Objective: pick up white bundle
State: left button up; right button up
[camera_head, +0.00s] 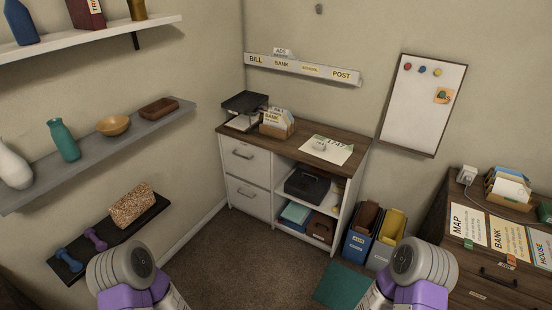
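A small whitish item (319,146) lies on a pale printed sheet (341,156) with a green corner, on the brown top of the white cabinet (295,157). It may be the white bundle, but it is too small to tell for sure. Only the grey and purple links of my two arms show at the bottom edge, well short of the cabinet. Neither gripper is in view.
A black tray (245,103) and a letter holder (277,125) stand left of the sheet. Blue (359,240) and grey (381,252) bins stand right of the cabinet. A drawer desk (490,270) is at the right, shelves at the left.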

aim_at(319, 146)
jog(key=u, duration=0.6)
jog(key=i, duration=1.6)
jog(key=z, duration=0.65)
